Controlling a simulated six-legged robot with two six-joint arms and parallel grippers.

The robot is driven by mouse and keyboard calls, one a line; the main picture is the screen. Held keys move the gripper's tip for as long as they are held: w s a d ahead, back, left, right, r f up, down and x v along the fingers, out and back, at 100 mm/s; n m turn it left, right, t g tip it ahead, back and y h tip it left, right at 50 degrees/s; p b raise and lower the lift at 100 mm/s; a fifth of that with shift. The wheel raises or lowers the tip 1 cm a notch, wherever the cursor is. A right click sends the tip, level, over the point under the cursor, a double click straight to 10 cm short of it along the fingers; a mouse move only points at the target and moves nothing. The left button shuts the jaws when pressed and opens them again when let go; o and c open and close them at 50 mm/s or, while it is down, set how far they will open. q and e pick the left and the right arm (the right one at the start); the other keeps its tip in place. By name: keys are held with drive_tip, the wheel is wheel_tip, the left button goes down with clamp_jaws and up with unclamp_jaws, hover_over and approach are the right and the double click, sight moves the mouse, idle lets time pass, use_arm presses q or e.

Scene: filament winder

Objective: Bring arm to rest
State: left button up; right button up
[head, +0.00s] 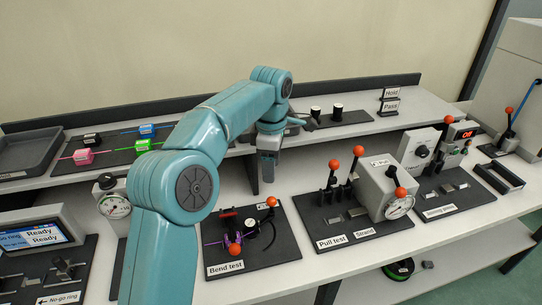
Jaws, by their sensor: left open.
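My left arm, teal, rises from the lower left and bends over at the middle of the head view. My left gripper (267,172) points down, open, above and behind the bend test board (222,258). Nothing shows between its fingers, which are small and dark in this view. The bend test board carries orange-knobbed levers and a purple part. My right gripper is not in view.
The pull test board (345,232) with levers and a dial gauge stands to the right. Behind are a raised shelf (370,128) with black cylinders, a grey tray (28,155) and coloured blocks. A screen (38,237) stands left. Open wall space lies above.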

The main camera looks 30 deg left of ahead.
use_arm(q)
drive_tip(key=shift+r, duration=0.85)
idle(1.7)
